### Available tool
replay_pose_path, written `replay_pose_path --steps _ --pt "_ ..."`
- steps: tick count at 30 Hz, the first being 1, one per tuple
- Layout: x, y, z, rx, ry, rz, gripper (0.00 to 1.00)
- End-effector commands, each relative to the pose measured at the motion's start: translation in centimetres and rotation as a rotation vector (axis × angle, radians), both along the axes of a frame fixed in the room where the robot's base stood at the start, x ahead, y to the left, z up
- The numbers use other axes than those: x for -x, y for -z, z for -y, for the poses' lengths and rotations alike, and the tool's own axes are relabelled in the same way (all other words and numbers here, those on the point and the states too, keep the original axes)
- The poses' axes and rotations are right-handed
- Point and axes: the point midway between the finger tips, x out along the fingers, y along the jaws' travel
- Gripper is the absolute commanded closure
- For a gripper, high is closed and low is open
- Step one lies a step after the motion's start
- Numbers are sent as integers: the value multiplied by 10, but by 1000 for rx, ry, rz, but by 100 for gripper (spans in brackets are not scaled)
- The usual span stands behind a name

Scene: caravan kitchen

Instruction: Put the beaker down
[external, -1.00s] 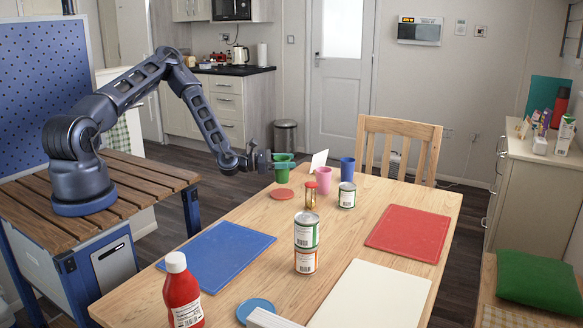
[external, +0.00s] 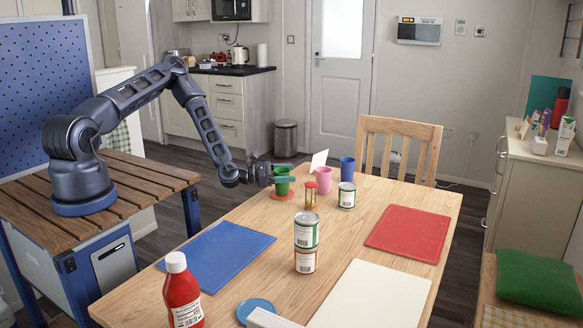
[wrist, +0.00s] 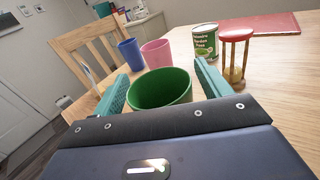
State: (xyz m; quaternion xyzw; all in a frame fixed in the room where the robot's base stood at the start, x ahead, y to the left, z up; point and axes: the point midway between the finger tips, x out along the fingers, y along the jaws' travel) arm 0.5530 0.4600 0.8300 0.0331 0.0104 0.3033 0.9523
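The green beaker (external: 282,188) stands upright on a round red coaster (external: 275,196) near the table's far left edge. In the wrist view the beaker's rim (wrist: 160,90) lies between the teal fingers, and its inside looks empty. My gripper (external: 285,173) reaches in level from the left, with one finger on each side of the beaker. The fingers look spread, with a narrow gap beside the beaker at the right finger in the wrist view (wrist: 162,85). The beaker's base is hidden in the wrist view.
A pink cup (external: 324,180), a blue cup (external: 347,166), an hourglass (external: 310,195) and a green-labelled can (external: 347,195) stand close to the right. A white card (external: 319,160) stands behind. Stacked cans (external: 306,242) are nearer the front. A chair (external: 398,145) is beyond the table.

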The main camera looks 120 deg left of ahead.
Motion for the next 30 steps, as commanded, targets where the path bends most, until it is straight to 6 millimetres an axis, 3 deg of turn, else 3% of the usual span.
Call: replay_pose_path --steps 10,17,24,30 --pt "0 -3 0 0 0 0 24" --pt "28 -2 18 3 -3 0 24" --pt "25 -48 17 -2 -1 1 24" --pt "25 -68 17 -1 -1 1 24"
